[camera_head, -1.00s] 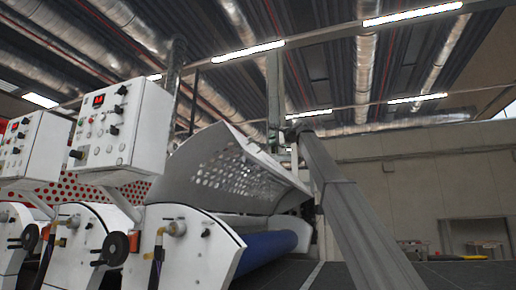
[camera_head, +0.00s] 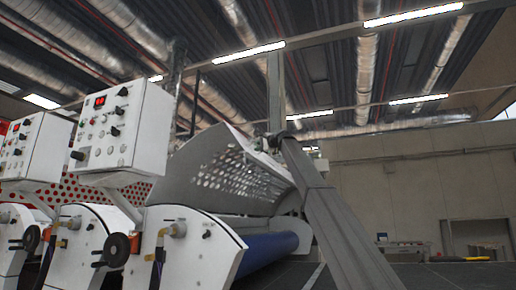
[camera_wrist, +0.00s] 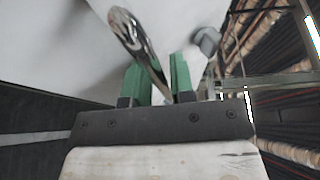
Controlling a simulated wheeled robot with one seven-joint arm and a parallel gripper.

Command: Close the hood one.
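The hood (camera_head: 215,165), a pale grey cover with a perforated panel, stands raised over the blue roller (camera_head: 268,248) of the nearest machine in the head view. My arm (camera_head: 330,205) reaches up from the lower right to the hood's upper right edge, where my gripper is too small to make out. In the wrist view my gripper (camera_wrist: 160,80) has two green fingers a small gap apart. A shiny metal handle (camera_wrist: 133,38) runs down between them and fills most of that gap. The hood's smooth surface (camera_wrist: 60,45) lies behind the handle.
White control boxes (camera_head: 122,130) stand on posts at the left, above the machine's white side panels (camera_head: 190,250) with a handwheel (camera_head: 116,249). A wall with a dark doorway (camera_head: 478,238) is far off at the right. The room right of my arm looks open.

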